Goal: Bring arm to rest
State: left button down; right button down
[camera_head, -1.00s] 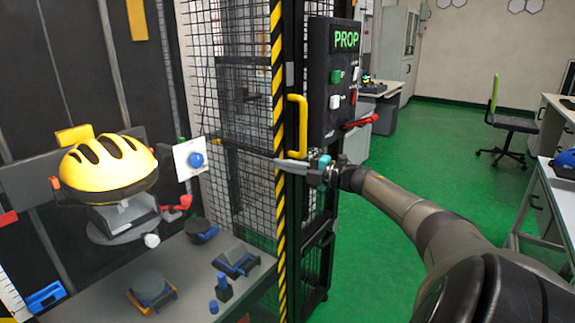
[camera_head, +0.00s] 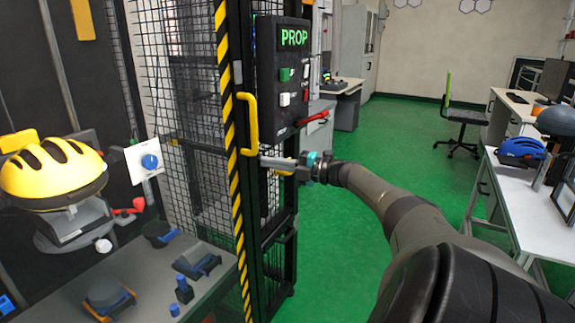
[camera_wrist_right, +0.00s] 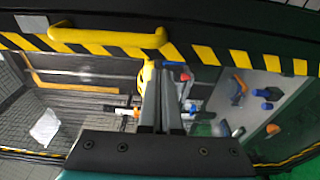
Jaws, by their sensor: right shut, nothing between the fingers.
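My right gripper (camera_head: 280,163) is shut and empty. It is beside the black-and-yellow striped post (camera_head: 232,150) of the drop tower, just below the yellow door handle (camera_head: 250,122). In the right wrist view its two fingers (camera_wrist_right: 161,100) lie close together, with the handle (camera_wrist_right: 108,38) and striped edge beyond them. I cannot tell from these views whether the fingertips touch the post. My right arm reaches in from the lower right. My left gripper is not in view.
A black control box (camera_head: 284,75) with a lit PROP sign hangs above the gripper. A yellow helmet (camera_head: 52,172) sits inside the tower at left. A white table (camera_head: 515,205) with a blue helmet (camera_head: 521,150) stands at right. Green floor (camera_head: 350,145) lies open between.

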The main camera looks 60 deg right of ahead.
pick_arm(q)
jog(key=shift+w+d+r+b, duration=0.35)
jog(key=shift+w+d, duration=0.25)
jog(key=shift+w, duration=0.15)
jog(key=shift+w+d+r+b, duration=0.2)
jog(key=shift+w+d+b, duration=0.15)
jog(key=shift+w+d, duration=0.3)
pick_arm(e)
jog(key=shift+s+d, duration=1.4)
